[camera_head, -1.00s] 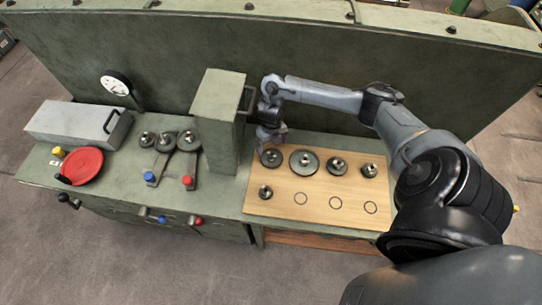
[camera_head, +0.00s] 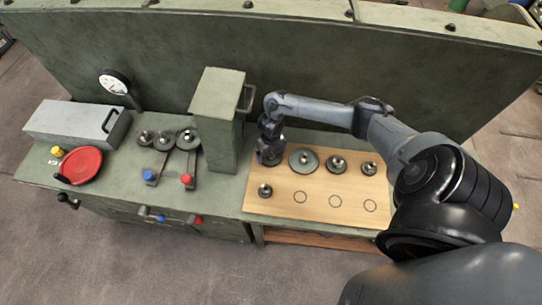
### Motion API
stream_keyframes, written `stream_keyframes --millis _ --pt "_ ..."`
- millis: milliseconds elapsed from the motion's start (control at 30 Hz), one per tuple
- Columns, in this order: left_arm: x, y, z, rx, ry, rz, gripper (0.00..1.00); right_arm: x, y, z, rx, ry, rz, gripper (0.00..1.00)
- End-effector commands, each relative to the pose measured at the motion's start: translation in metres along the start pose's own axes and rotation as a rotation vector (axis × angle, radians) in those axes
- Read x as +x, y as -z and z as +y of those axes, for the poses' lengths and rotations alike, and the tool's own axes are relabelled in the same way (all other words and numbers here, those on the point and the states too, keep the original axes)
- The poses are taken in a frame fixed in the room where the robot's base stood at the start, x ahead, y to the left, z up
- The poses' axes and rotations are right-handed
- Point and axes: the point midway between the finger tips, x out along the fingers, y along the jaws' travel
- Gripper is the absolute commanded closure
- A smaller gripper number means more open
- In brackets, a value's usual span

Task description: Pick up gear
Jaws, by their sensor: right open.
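Several dark metal gears sit on a wooden board (camera_head: 318,207). In its back row are a large gear (camera_head: 303,161), a medium gear (camera_head: 336,164) and a small gear (camera_head: 369,168). The gear at the left end of that row is now mostly hidden by my right gripper (camera_head: 269,158), which points down right over it. My right gripper is open; I cannot tell whether its fingers touch that gear. Another small gear (camera_head: 265,190) sits at the board's front left, beside a row of empty drawn circles. My left gripper is not in view.
A green upright box (camera_head: 217,120) with a handle stands just left of my right gripper. A green wall (camera_head: 330,75) rises behind. Further left are gears on levers (camera_head: 164,142), a red disc (camera_head: 82,164) and a grey case (camera_head: 78,125).

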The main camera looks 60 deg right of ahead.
Motion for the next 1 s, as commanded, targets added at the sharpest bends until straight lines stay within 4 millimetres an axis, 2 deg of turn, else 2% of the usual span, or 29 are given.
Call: stream_keyframes --millis 67,500,833,1000 --pt "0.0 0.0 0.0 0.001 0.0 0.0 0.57 0.0 0.0 0.0 0.0 0.0 0.0 0.0" --pt "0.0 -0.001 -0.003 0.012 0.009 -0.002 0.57 0.0 0.0 0.0 0.0 0.0 0.0 0.67" --pt "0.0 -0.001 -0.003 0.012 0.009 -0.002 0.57 -0.003 -0.001 0.0 0.0 -0.001 -0.003 0.68" --pt "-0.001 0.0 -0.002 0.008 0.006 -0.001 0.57 -0.011 -0.002 0.001 0.0 -0.002 -0.004 0.68"
